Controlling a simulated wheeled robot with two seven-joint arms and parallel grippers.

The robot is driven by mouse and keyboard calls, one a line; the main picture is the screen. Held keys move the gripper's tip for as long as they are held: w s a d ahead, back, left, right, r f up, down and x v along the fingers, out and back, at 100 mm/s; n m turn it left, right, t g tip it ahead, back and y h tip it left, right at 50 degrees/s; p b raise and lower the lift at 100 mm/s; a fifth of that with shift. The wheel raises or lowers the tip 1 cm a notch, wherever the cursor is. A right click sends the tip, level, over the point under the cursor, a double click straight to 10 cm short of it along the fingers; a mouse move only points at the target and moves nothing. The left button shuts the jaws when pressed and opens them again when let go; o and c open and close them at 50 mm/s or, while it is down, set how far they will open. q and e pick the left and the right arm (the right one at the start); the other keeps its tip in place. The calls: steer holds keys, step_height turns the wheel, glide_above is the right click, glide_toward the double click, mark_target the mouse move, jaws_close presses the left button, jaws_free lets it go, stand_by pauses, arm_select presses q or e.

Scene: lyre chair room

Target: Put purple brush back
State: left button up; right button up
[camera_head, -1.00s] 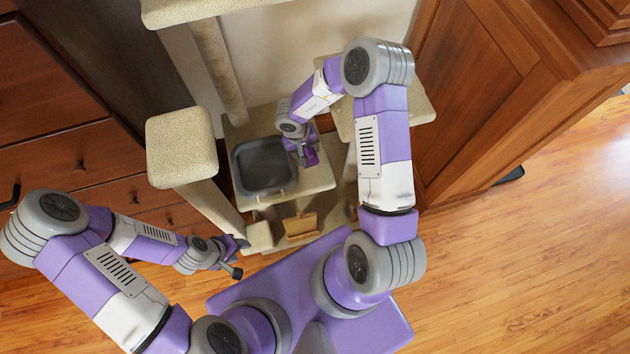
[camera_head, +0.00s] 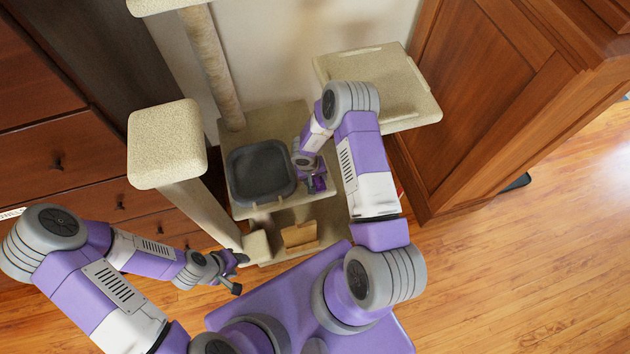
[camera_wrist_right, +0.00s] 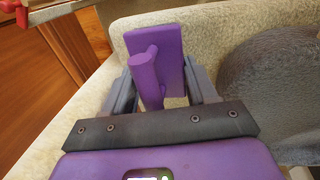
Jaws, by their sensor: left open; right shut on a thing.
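The purple brush (camera_wrist_right: 158,62) is between the two fingers of my right gripper (camera_wrist_right: 163,88) in the right wrist view, which is shut on it. It has a flat rectangular part and a rounded handle. In the head view the brush (camera_head: 319,184) shows small and dark purple at the end of my right gripper (camera_head: 315,183), over the right side of a beige cat tree platform (camera_head: 240,136). Whether the brush touches the platform is hard to tell. My left gripper (camera_head: 238,273) is open and empty, low at the left, near the foot of the cat tree.
A grey tray (camera_head: 260,172) lies on the platform, left of my right gripper. A beige post top (camera_head: 166,140) stands at left and a higher beige shelf (camera_head: 395,85) at right. A wooden cabinet (camera_head: 480,100) and drawers (camera_head: 60,160) flank the tree.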

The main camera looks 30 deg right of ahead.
steer(key=shift+f, duration=0.55)
arm_select(q)
steer(key=shift+f, duration=0.25)
arm_select(e)
steer(key=shift+r, duration=0.1)
steer(key=o, duration=0.9)
steer(key=shift+o, duration=0.2)
